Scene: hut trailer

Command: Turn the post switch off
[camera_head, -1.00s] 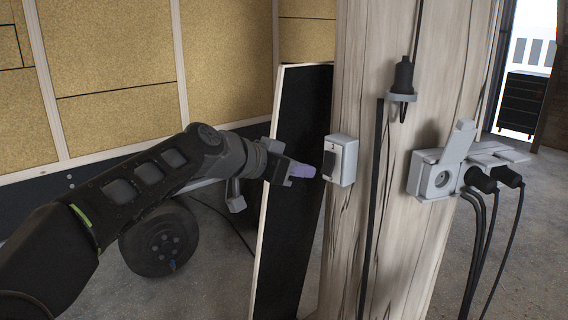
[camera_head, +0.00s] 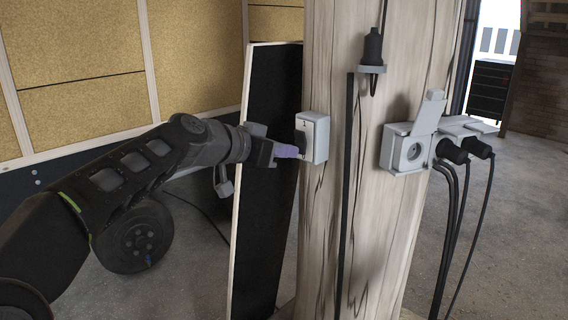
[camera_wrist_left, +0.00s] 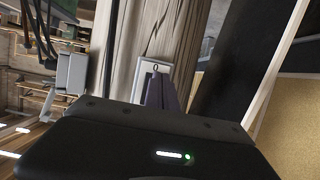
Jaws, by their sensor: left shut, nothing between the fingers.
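The post switch (camera_head: 316,137) is a small white box with a dark rocker, fixed to the left part of the wooden post (camera_head: 352,220). In the left wrist view the switch's pale plate (camera_wrist_left: 148,66) shows just beyond my fingers, with a small "0" mark at its top edge. My left gripper (camera_head: 291,151) is shut and empty, its purple fingertips at the rocker's face. I cannot tell whether they touch it. In the wrist view the fingers (camera_wrist_left: 157,90) cover most of the rocker, so its tilt is hidden. My right gripper is not in view.
A grey socket box (camera_head: 408,150) with an open lid and plugged cables (camera_head: 452,150) is on the post's right. A black plug (camera_head: 373,48) hangs above. A dark panel (camera_head: 268,180) leans behind the switch. A wheel (camera_head: 140,238) stands on the floor at left.

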